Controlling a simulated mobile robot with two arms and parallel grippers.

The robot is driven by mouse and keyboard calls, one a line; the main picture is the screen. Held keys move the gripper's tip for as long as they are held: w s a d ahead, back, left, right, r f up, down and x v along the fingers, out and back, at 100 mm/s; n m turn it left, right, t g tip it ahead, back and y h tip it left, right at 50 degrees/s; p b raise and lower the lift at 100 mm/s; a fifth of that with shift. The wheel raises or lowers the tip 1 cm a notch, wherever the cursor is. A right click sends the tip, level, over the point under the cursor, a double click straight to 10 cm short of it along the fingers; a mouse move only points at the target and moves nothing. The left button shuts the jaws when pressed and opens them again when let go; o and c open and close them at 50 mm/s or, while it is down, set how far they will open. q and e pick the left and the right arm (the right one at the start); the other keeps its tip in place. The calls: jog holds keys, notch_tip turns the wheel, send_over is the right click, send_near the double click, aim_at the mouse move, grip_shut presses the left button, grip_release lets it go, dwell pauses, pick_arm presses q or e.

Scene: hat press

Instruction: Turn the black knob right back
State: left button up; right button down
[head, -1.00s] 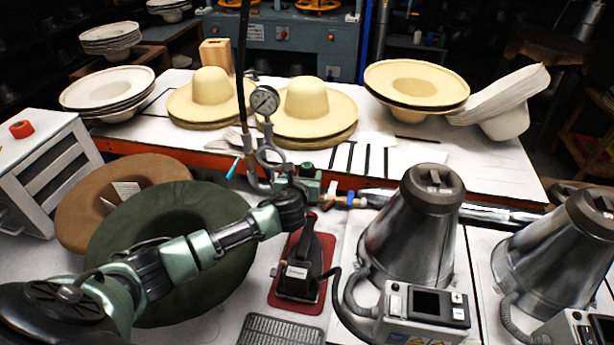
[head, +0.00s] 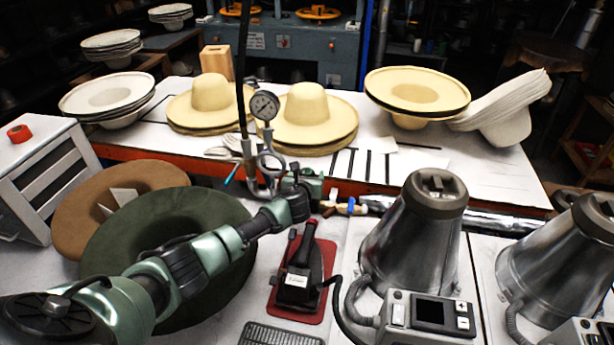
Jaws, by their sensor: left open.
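My left gripper (head: 293,206) reaches in from the left over the green hat's edge. Its dark end is at the pipe fittings, just in front of a green valve body (head: 305,183). Its fingers are too dark and small to make out, and I cannot tell whether they touch anything. I cannot pick out the black knob for sure; the gripper covers part of the fittings there. A pressure gauge (head: 264,106) stands on the pipe above. My right gripper is out of view.
A dark green hat (head: 140,235) lies under my left arm. A black iron (head: 299,272) rests on a red mat (head: 272,298) in front of the fittings. A metal cone machine (head: 410,235) stands to the right. Straw hats (head: 312,112) sit on the table behind.

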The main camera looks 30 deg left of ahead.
pick_arm(q)
jog(key=c, duration=1.4)
jog(key=shift+n+y, duration=0.4)
jog(key=shift+w+d+f+n+g+y+b, duration=0.1)
jog(key=shift+n+g+y+b, duration=0.15)
jog(key=shift+n+y, duration=0.25)
jog(key=shift+d+n+g+y+b, duration=0.1)
jog(key=shift+n+g+y, duration=0.3)
jog(key=shift+y, duration=0.1)
jog(key=shift+a+n+g+y+b, duration=0.1)
jog(key=shift+n+g+y+b, duration=0.55)
jog(key=shift+n, duration=0.25)
jog(key=n+g+y+b, duration=0.2)
jog(key=b, duration=0.1)
jog(key=shift+f+n, duration=0.15)
jog(key=shift+n, duration=0.15)
jog(key=shift+a+r+n+g+y+b, duration=0.1)
jog(key=shift+r+n+g+y+b, duration=0.1)
jog(key=shift+n+g+y+b, duration=0.55)
